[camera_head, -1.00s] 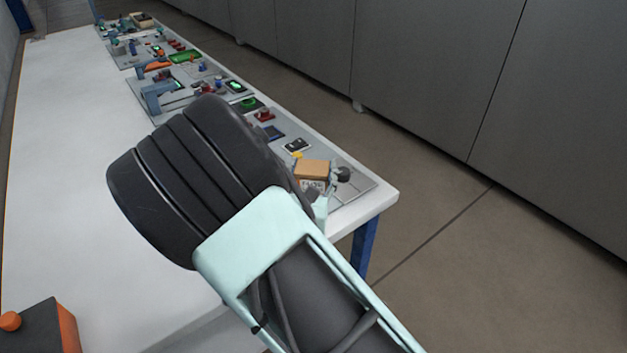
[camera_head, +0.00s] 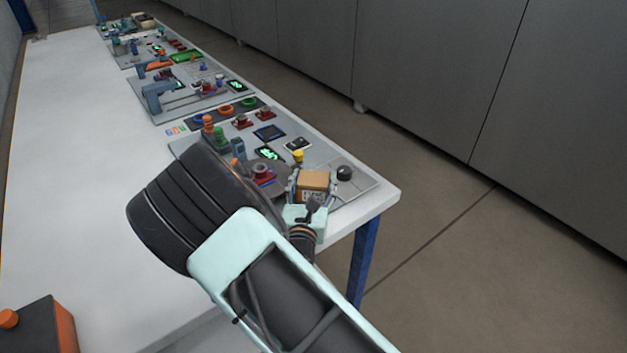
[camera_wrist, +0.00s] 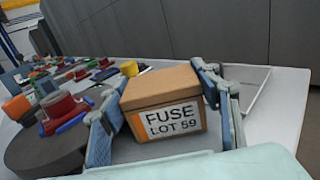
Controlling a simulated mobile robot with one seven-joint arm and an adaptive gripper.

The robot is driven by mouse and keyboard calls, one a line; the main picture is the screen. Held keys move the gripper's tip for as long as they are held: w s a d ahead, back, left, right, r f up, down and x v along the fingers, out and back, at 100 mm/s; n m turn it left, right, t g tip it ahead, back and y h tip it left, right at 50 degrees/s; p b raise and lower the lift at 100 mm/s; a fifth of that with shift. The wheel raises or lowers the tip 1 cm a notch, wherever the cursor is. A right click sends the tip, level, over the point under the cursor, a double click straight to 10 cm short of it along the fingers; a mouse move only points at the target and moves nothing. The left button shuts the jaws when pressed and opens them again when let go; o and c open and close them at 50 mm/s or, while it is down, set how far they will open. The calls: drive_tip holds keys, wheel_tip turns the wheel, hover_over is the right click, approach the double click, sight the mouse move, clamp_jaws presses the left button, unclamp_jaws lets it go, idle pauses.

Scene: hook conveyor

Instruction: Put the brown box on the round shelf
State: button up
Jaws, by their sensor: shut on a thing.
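The brown box (camera_head: 314,180) is between the fingers of my gripper (camera_head: 311,187), near the table's right end. In the wrist view the box (camera_wrist: 165,90) has an orange front edge and a white label reading "FUSE LOT 59". The two blue-grey fingers of my gripper (camera_wrist: 160,105) stand on its left and right sides, shut on it. A dark grey round disc, which looks like the round shelf (camera_wrist: 42,150), is left of the box in the wrist view. A red and grey part stands on it. In the head view the disc (camera_head: 283,170) is partly hidden by my arm.
A yellow knob (camera_head: 298,156) and a black knob (camera_head: 344,173) stand close to the box. A green part (camera_head: 221,138) and several other parts line the panels on the white table (camera_head: 75,150). An orange and black box (camera_head: 45,325) sits at the lower left.

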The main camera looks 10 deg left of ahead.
drive_tip(key=o, duration=1.3)
drive_tip(key=shift+f, duration=0.1)
